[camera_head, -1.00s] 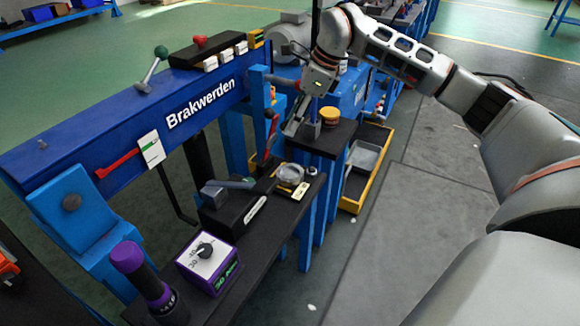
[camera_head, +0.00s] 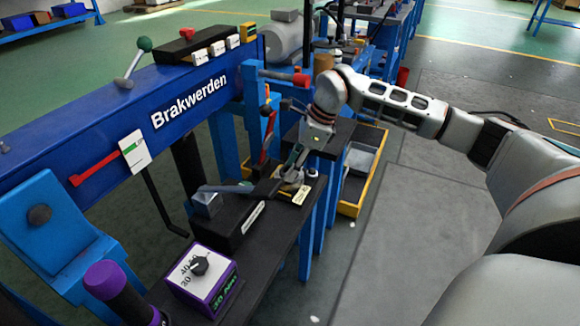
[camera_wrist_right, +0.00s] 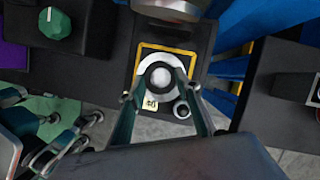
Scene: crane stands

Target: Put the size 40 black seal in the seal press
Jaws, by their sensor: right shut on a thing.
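My right gripper (camera_head: 290,188) reaches down over a dark bench, at a black plate with a yellow border (camera_wrist_right: 190,62). In the right wrist view its two fingers (camera_wrist_right: 163,84) close from both sides around a pale grey ring with a dark band and light centre. I cannot tell whether the black seal is part of this round thing. A label (camera_wrist_right: 150,104), seemingly reading 40, lies below it. A small dark ring with a light centre (camera_wrist_right: 181,110) sits beside the plate's lower right corner. I cannot identify the seal press with certainty.
A black box with a grey lever (camera_head: 238,220) stands left of the plate. A purple dial box (camera_head: 202,283) and a purple-capped cylinder (camera_head: 112,288) stand nearer. The blue Brakwerden beam (camera_head: 100,150) runs behind. A yellow-edged tray (camera_head: 360,165) lies right; open floor is beyond.

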